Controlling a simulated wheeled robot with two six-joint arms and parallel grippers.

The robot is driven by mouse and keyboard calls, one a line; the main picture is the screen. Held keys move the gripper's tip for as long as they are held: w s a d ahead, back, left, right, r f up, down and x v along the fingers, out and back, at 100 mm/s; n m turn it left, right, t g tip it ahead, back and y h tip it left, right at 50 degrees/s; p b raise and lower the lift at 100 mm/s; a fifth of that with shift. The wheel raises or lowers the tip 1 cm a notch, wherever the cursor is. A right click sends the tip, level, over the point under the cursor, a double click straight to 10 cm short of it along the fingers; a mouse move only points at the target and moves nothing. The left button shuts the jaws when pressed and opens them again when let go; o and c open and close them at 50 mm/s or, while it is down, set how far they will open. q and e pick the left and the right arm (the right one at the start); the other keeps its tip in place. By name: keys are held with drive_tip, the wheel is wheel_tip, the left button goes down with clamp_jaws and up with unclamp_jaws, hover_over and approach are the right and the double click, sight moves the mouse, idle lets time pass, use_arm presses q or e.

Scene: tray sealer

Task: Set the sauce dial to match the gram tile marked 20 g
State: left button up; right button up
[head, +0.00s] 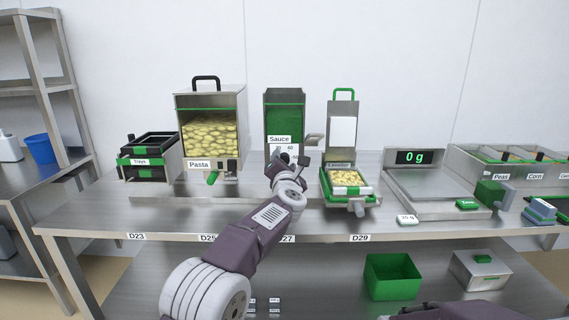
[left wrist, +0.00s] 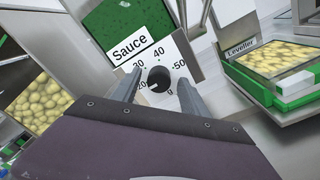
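The green sauce dispenser (head: 283,116) stands at the back middle, labelled Sauce. Its black dial (left wrist: 158,77) sits on a white scale plate with 20, 30, 40 and 50 marked around it; I cannot tell exactly where its pointer is set. My left gripper (head: 291,160) is at the dial. In the left wrist view its fingers (left wrist: 160,95) are apart, one on each side of the dial, with gaps visible. A small white gram tile (head: 407,219) lies at the table's front edge before the scale; its number is too small to read surely. My right gripper is out of view.
The pasta dispenser (head: 210,102) stands left of the sauce, the leveller (head: 343,136) right of it with a filled tray. The scale (head: 432,190) reads 0 g. Black trays (head: 150,158) stand far left. A green bin (head: 392,278) is on the lower shelf.

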use_arm(q)
drive_tip(key=shift+s, duration=0.1)
drive_tip(key=s+b, duration=0.2)
drive_tip(key=s, duration=0.7)
drive_tip(key=shift+d, duration=0.15)
